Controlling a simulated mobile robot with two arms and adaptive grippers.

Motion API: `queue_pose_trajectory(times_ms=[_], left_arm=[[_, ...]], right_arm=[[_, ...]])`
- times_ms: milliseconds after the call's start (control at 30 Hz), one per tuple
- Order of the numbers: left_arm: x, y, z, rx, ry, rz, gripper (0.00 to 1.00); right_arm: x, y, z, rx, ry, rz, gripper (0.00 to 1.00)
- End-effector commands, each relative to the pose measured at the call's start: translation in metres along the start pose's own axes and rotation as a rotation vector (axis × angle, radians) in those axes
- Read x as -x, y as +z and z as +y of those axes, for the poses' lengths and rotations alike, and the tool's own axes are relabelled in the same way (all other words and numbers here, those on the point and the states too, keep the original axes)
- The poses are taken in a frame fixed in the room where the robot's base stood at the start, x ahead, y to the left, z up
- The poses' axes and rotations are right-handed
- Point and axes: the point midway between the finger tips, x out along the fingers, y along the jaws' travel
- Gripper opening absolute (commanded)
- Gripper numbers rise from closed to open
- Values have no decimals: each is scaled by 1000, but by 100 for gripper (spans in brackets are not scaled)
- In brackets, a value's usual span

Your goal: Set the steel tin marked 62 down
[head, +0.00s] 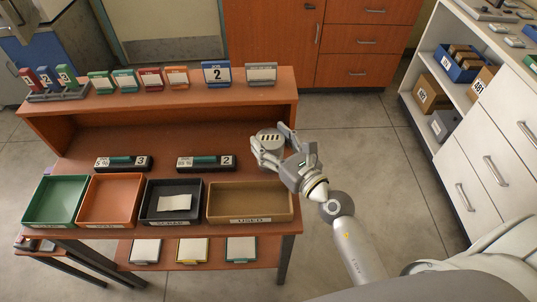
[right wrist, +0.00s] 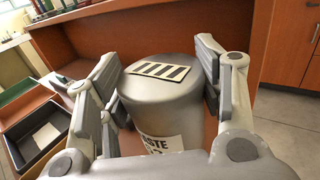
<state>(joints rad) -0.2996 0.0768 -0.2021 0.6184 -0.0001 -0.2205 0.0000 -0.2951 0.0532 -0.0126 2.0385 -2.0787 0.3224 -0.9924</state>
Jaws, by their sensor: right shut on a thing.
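The steel tin (head: 269,135) is a grey cylinder with a striped patch on its lid, at the right end of the wooden desk in the head view. In the right wrist view the tin (right wrist: 160,100) looks upright, and its white label shows only "ASTE" and part of a number. My right gripper (head: 273,146) has its fingers on both sides of the tin and is shut on it; it also shows in the right wrist view (right wrist: 160,85). The tin's base is hidden, so I cannot tell whether it touches the desk. My left gripper is out of view.
The desk (head: 170,146) has a raised back shelf (head: 180,98) with several cards and binders. Green, orange, black and brown trays (head: 250,219) line its front. Two black labelled holders (head: 205,169) stand behind them. A white shelf unit (head: 470,160) stands at right, across open floor.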

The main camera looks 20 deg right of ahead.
Motion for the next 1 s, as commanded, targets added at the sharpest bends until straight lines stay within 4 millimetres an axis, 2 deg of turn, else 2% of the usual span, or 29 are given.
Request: queue_pose_trajectory(times_ms=[333,733,767,900,1000], left_arm=[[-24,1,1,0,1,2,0],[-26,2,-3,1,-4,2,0],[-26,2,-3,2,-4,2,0],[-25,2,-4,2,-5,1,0],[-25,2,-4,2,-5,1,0]], right_arm=[[0,-39,0,1,0,-2,28],[0,-42,0,0,-1,-3,28],[0,-43,0,0,-1,-1,62],[0,-42,0,0,-1,-1,80],[0,-42,0,0,-1,-1,82]])
